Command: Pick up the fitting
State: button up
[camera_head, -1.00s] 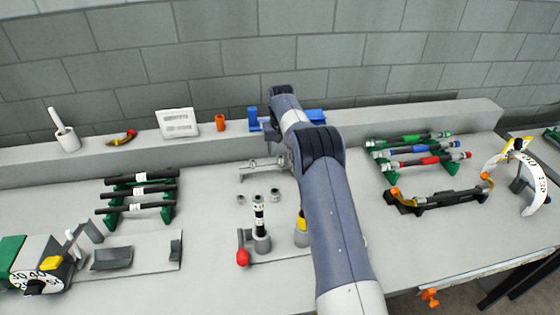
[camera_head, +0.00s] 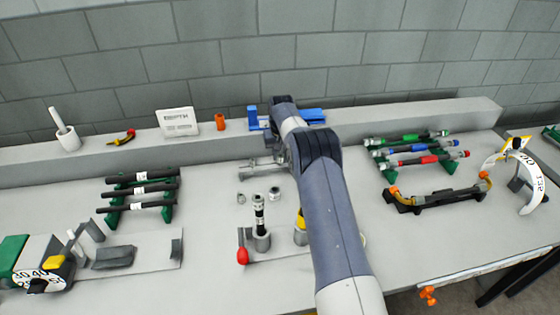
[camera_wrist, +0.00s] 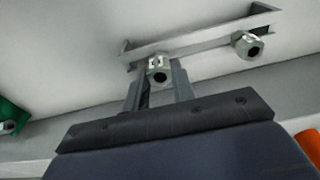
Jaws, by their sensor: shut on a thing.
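A small grey metal fitting (camera_wrist: 158,72) sits between the two finger tips of my gripper (camera_wrist: 159,82) in the wrist view. The gripper is shut on it, at the edge of a grey metal rail rack (camera_wrist: 195,42). A second, similar fitting (camera_wrist: 247,46) sits on the rack to the right, apart from the gripper. In the head view my arm reaches over the bench to the rack (camera_head: 255,166), and my wrist hides much of the gripper and the held fitting. I cannot tell whether the held fitting is clear of the rack.
Small metal pieces (camera_head: 274,194) lie in front of the rack, near an upright black tool (camera_head: 259,215) and a red-ended handle (camera_head: 243,256). Black hoses (camera_head: 140,190) rest on green stands at left. Coloured hoses (camera_head: 415,150) lie at right. A raised ledge (camera_head: 400,122) runs behind.

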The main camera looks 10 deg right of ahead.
jog(key=shift+c, duration=0.9)
